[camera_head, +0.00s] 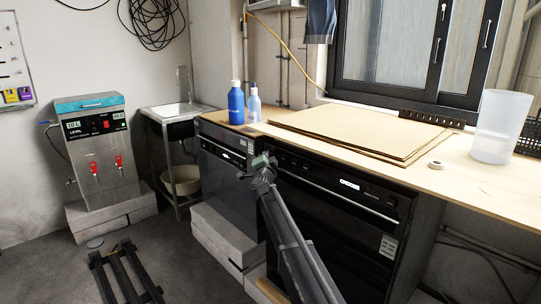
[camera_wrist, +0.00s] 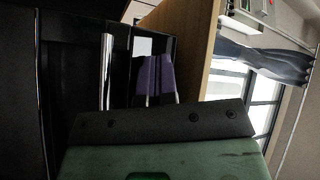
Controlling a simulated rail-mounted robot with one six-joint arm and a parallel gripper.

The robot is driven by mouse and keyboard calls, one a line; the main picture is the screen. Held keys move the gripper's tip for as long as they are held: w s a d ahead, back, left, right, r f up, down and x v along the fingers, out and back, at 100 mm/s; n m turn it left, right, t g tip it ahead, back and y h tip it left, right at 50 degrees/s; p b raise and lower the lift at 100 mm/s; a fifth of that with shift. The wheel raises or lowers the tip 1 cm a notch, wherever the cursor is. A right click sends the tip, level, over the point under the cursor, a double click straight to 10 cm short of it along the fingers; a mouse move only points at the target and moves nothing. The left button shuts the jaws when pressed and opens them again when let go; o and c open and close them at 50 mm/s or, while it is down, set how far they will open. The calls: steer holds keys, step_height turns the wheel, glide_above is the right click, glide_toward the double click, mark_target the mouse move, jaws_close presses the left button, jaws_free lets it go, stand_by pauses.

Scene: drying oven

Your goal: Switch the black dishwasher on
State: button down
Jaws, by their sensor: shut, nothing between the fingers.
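Two black front-panelled appliances stand under the counter in the head view. The larger right one (camera_head: 335,222) has a lit white label, small controls on its top strip and a long silver handle. The left one (camera_head: 222,172) sits on pale blocks and has a small lit display; I cannot tell for sure which is the dishwasher. My gripper (camera_head: 264,161) is shut and empty in front of the gap between them, near panel height. In the wrist view my gripper (camera_wrist: 160,125) fills the bottom, facing a dark panel with a silver handle (camera_wrist: 107,70); contact cannot be told.
The wooden counter (camera_head: 475,185) above holds cardboard sheets (camera_head: 350,130), a blue bottle (camera_head: 236,103), a smaller bottle (camera_head: 254,105), a tape roll (camera_head: 435,164) and a clear container (camera_head: 497,128). A sink (camera_head: 180,111) and a water boiler (camera_head: 98,150) stand left. Floor at front left has a black frame (camera_head: 125,275).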

steer(key=shift+s+a, duration=0.3)
steer(key=s+a, duration=0.4)
steer(key=shift+s, duration=0.2)
stand_by(0.4)
